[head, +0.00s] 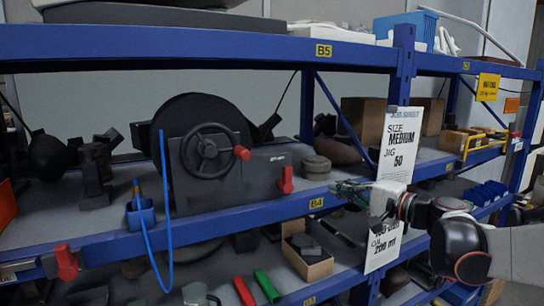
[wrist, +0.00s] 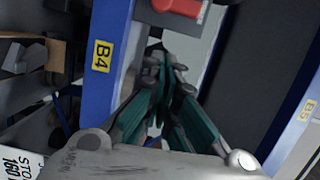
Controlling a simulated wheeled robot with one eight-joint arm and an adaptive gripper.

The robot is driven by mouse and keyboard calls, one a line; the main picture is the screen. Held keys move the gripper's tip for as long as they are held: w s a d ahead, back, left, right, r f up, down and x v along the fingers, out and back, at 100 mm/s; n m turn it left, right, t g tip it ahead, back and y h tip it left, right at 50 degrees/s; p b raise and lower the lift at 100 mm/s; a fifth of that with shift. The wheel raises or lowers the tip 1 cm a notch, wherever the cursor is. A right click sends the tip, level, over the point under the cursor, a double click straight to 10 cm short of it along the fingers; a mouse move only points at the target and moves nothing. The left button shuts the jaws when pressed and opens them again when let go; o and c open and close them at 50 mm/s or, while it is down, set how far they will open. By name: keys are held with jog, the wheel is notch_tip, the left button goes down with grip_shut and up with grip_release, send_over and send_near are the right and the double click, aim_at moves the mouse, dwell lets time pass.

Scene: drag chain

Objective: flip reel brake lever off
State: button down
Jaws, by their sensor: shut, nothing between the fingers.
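The reel unit (head: 205,165) is a dark machine with a black drum and a spoked handwheel (head: 207,150) on the middle shelf in the head view. A red lever (head: 286,180) sits upright at its lower right end. In the wrist view a red part, probably this lever (wrist: 183,7), shows at the top edge and is partly cut off. My gripper (head: 345,188) is in front of the shelf edge, right of the lever and apart from it. In the wrist view its green fingers (wrist: 163,62) come together at the tips and hold nothing.
The blue shelf beam with the B4 label (head: 316,203) runs below the reel unit. A blue cable (head: 163,210) hangs at the left.

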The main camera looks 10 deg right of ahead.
aim_at(285, 178)
jog(key=shift+s+d+r+t, duration=0.1)
jog(key=shift+d+r+t, duration=0.2)
jog(key=shift+d+r, duration=0.4)
jog(key=w+a+p, duration=0.2)
jog(key=w+a, duration=0.5)
jog(key=a, duration=0.2)
jog(key=shift+w+p, duration=0.15)
jog(key=shift+p, duration=0.25)
